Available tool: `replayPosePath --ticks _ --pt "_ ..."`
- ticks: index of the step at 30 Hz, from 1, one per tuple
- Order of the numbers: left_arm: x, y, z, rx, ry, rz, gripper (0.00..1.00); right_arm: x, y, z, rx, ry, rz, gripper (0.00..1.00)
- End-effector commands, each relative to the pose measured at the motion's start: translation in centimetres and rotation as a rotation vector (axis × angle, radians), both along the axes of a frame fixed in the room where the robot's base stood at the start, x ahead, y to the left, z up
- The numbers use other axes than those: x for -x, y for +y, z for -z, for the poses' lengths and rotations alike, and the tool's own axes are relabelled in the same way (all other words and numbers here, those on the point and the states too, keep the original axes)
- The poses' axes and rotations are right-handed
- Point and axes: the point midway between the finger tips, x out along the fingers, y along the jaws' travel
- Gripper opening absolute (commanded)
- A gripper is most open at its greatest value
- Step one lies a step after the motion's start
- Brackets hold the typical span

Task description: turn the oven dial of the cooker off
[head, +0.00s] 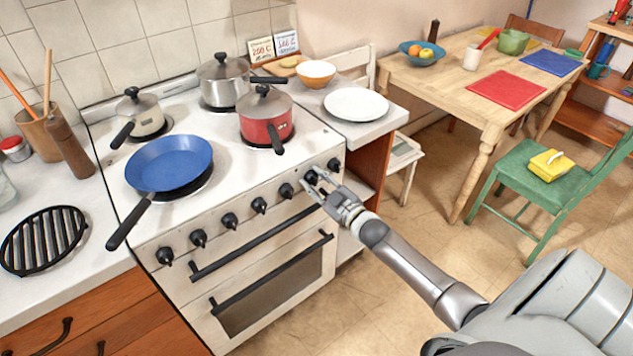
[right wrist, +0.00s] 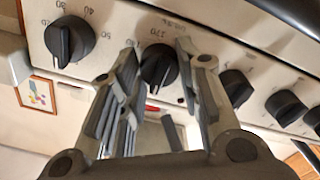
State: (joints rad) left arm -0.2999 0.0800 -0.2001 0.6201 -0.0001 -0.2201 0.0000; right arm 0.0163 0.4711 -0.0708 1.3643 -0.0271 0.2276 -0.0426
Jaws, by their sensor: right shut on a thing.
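The white cooker (head: 225,200) stands at the left with a row of black dials along its front. The oven dial (head: 311,178), second from the right end in the head view, also shows in the right wrist view (right wrist: 158,66), with numbers such as 170 printed around it. My right gripper (head: 317,181) is at this dial, shut on it with one finger on each side; it also shows in the right wrist view (right wrist: 157,72). Where the dial's pointer stands is hard to tell. My left gripper is not in view.
A blue frying pan (head: 170,163), a red pot (head: 265,118) and two lidded pots stand on the hob. A black oven handle (head: 270,273) sticks out below the dials. A side counter with a white plate (head: 356,104) adjoins the cooker. Floor in front is clear.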

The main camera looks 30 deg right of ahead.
Motion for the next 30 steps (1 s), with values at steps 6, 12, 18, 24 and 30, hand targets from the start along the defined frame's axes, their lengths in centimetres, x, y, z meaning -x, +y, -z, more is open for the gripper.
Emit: replayPosePath --ticks 6,12,18,24,30 --pt "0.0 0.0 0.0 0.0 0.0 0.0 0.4 0.1 0.1 0.2 0.001 0.004 0.0 0.08" --pt "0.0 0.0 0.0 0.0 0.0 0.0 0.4 0.0 0.1 0.2 0.0 0.003 -0.001 0.52" --pt "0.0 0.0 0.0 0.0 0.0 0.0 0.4 0.0 0.0 0.1 -0.001 0.001 0.0 0.54" --pt "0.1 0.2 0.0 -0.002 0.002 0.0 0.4 0.4 0.0 0.0 -0.001 0.001 -0.001 0.54" --pt "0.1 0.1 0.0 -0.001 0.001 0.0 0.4 2.8 -0.2 0.1 -0.001 0.003 -0.001 0.54"
